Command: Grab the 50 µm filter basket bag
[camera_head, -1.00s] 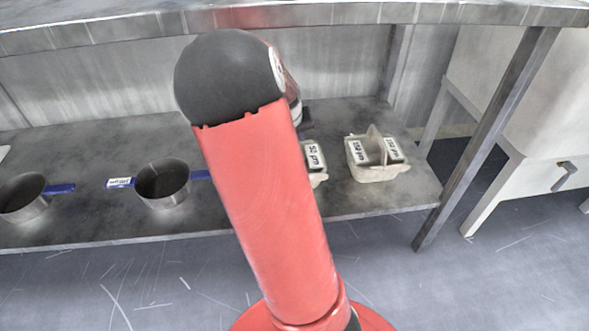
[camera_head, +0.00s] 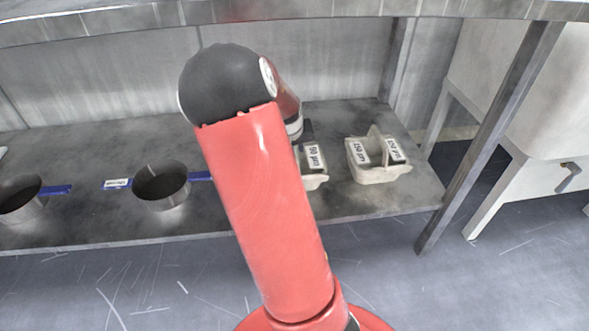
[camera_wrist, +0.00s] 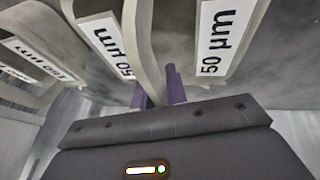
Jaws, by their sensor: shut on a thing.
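The 50 µm filter basket bag (camera_head: 316,182) is pale, with white labels, and stands on the grey lower shelf. In the head view my arm hides its left part. In the wrist view its two "50 µm" labels sit either side of an upright handle strip (camera_wrist: 148,45). My gripper (camera_wrist: 158,84) has two purple fingers, one on each side of this strip, and is shut on it. In the head view the fingers are hidden behind my arm and wrist.
A second pale basket (camera_head: 376,172), labelled 150 µm, stands close on the right. Two metal pans with blue handles (camera_head: 163,187) (camera_head: 22,198) stand to the left on the shelf (camera_head: 90,212). A tabletop (camera_head: 440,12) hangs above, and a table leg (camera_head: 487,140) stands at right.

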